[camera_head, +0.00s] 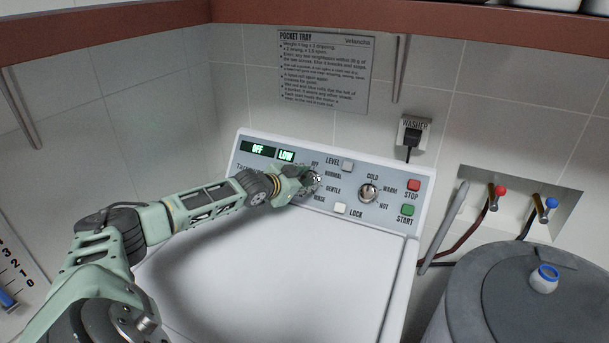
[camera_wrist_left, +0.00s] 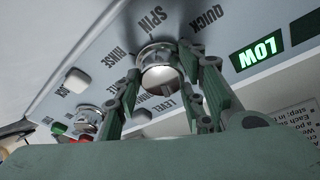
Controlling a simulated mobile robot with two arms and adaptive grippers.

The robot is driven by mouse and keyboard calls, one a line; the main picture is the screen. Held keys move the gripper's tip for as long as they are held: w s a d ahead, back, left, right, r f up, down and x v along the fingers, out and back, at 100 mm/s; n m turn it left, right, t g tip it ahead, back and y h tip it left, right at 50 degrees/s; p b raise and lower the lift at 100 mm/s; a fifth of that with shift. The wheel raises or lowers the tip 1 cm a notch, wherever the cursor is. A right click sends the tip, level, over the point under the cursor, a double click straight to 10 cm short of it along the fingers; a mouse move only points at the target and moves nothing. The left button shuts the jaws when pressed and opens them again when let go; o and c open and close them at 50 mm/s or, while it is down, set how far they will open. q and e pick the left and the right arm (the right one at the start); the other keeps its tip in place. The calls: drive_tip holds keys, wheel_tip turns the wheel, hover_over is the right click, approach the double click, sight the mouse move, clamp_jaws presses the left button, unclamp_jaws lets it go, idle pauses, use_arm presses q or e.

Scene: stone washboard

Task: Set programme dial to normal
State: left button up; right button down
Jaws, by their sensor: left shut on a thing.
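The programme dial (camera_head: 314,182) is a round silver knob on the washer's control panel (camera_head: 300,197). The labels OFF, NORMAL, GENTLE and RINSE run down its right side. In the left wrist view the dial (camera_wrist_left: 160,67) shows between my fingers, with QUICK, SPIN and RINSE around it. My left gripper (camera_head: 304,181) is shut on the dial, one finger on each side, also in the left wrist view (camera_wrist_left: 163,85). I cannot tell where the dial points. Lit displays read OFF (camera_head: 258,149) and LOW (camera_head: 286,156). My right gripper is out of view.
Right of the dial are the level button (camera_head: 348,166), lock button (camera_head: 340,208), temperature knob (camera_head: 368,193), red stop button (camera_head: 414,185) and green start button (camera_head: 407,210). The white lid (camera_head: 280,270) is clear in front. A grey drum (camera_head: 480,300) stands at right.

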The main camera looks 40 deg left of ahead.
use_arm(q)
drive_tip(key=shift+m+h+b, duration=0.3)
drive_tip(key=shift+m, duration=0.7)
drive_tip(key=m+b, duration=0.2)
drive_tip(key=shift+f+g+b, duration=0.3)
drive_tip(key=shift+b, duration=0.05)
drive_tip(key=shift+m+g+h+b, duration=0.3)
drive_tip(key=shift+m+h+b, duration=0.1)
drive_tip(key=shift+m+b, duration=0.75)
drive_tip(key=shift+r, duration=0.1)
drive_tip(key=o, duration=1.1)
drive_tip(key=shift+a, duration=0.1)
drive_tip(key=shift+s+r, duration=0.1)
drive_tip(key=shift+r, duration=0.05)
drive_tip(key=v, duration=1.1)
drive_tip(key=shift+s+r, duration=0.15)
drive_tip(key=shift+s, duration=0.25)
